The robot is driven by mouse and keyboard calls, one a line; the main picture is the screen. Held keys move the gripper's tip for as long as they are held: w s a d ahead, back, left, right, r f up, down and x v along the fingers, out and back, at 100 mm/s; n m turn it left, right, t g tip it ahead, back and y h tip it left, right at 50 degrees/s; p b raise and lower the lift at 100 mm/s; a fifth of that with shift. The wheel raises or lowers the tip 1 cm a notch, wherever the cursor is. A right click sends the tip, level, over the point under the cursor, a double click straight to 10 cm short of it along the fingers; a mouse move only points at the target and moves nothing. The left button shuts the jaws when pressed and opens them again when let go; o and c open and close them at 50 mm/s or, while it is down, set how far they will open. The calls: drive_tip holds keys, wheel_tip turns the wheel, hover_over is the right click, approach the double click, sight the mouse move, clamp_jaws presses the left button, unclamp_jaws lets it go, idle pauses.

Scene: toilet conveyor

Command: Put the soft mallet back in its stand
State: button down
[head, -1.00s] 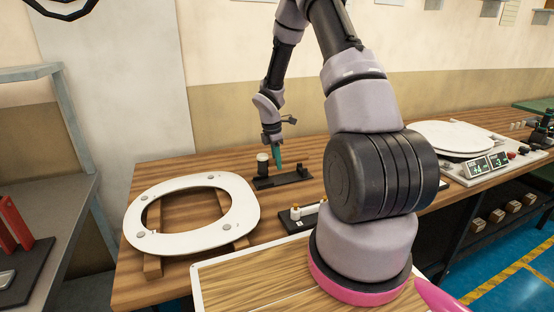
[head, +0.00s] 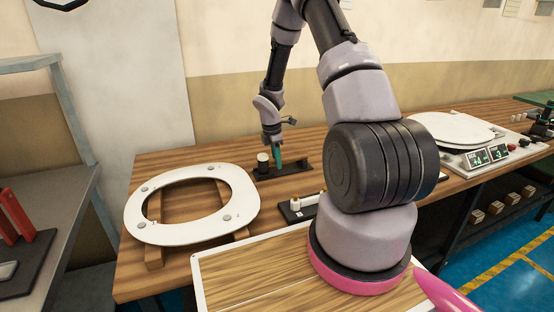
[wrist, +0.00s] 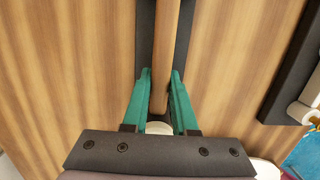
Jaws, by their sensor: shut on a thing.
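My gripper (head: 277,158) is shut on the wooden handle (wrist: 167,50) of the soft mallet, low over the back of the workbench. In the wrist view my green fingers (wrist: 160,78) lie on either side of the handle. A pale round end (wrist: 158,128) shows between the finger bases. In the head view a dark cylinder with a cream top (head: 263,158), apparently the mallet's head, is just left of the fingers. The black stand (head: 292,170) lies under them, and shows beneath the handle in the wrist view (wrist: 145,30). Whether the mallet touches the stand cannot be told.
A white toilet seat (head: 140,215) lies on wooden supports at the left. A black holder (head: 290,214) with a white-ended tool is nearer the front, partly behind my arm. Bare bench surrounds the stand.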

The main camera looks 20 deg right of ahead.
drive_tip(key=c, duration=0.6)
unclamp_jaws()
drive_tip(key=r, duration=0.3)
drive_tip(key=a+r, duration=0.1)
drive_tip(key=r, duration=0.6)
drive_tip(key=shift+a+r, duration=0.25)
drive_tip(key=shift+r, duration=0.1)
